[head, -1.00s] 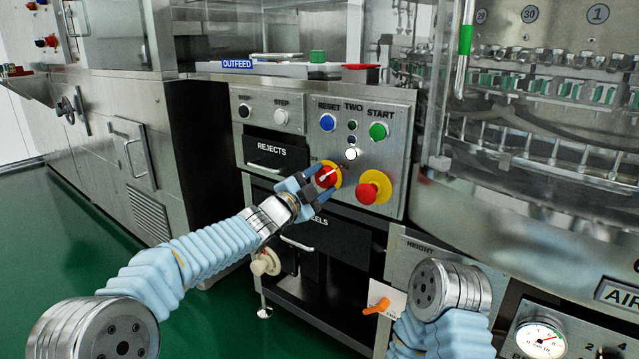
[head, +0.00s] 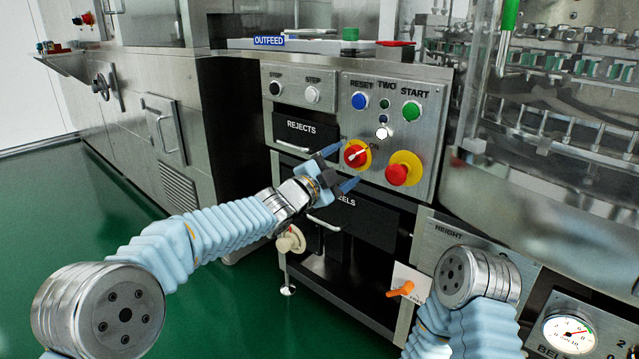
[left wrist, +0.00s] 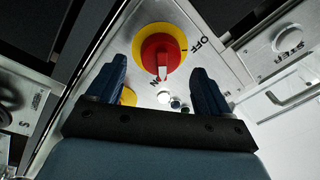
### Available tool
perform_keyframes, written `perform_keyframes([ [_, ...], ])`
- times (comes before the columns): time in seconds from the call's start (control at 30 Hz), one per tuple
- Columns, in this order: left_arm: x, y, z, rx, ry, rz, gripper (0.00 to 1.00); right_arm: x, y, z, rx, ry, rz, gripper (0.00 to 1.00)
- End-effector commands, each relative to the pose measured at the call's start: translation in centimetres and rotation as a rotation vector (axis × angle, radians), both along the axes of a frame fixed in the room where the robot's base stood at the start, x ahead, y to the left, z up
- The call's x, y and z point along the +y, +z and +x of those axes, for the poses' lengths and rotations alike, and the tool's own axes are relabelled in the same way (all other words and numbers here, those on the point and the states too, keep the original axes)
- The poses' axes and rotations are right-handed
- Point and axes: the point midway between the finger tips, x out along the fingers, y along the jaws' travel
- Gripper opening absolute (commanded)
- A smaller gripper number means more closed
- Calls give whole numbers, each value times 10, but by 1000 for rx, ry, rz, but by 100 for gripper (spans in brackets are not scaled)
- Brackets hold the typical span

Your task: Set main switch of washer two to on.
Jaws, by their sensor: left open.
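The main switch (head: 356,153) of washer two is a red rotary knob on a yellow disc, set in the steel panel (head: 428,150) marked TWO. It also shows in the left wrist view (left wrist: 160,50), with OFF and ON lettering beside it. Its white pointer mark is turned toward the ON lettering, up and right in the head view. My left gripper (head: 346,166) is open and empty. Its two blue fingertips stand just left of and below the knob, apart from it as far as I can tell. My right gripper is out of the head view.
A red mushroom button (head: 397,174) on a yellow disc sits right of the switch. Blue RESET (head: 359,101) and green START (head: 411,111) buttons are above. REJECTS (head: 303,131) and a lower drawer lie left and below. An orange-handled lever (head: 401,290) is lower down.

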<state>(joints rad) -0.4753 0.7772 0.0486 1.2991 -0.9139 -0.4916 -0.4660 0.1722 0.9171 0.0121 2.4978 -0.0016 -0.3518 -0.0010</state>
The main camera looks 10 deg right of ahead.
Motion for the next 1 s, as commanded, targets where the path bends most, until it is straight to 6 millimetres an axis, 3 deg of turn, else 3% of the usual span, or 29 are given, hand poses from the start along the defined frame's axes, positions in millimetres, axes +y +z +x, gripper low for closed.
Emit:
perform_keyframes([
  [0.2, 45, -7, -33, 0, 2, 1, 80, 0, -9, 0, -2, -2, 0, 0],
  [0.4, 75, -11, -57, -1, 2, 1, 80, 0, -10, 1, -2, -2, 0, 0],
  [0.6, 86, -13, -66, -2, 0, 1, 80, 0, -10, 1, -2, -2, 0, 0],
  [0.9, 87, -14, -67, 1, 0, 1, 80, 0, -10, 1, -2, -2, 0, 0],
  [1.0, 91, -30, -63, 47, 14, -2, 80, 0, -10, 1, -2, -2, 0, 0],
])
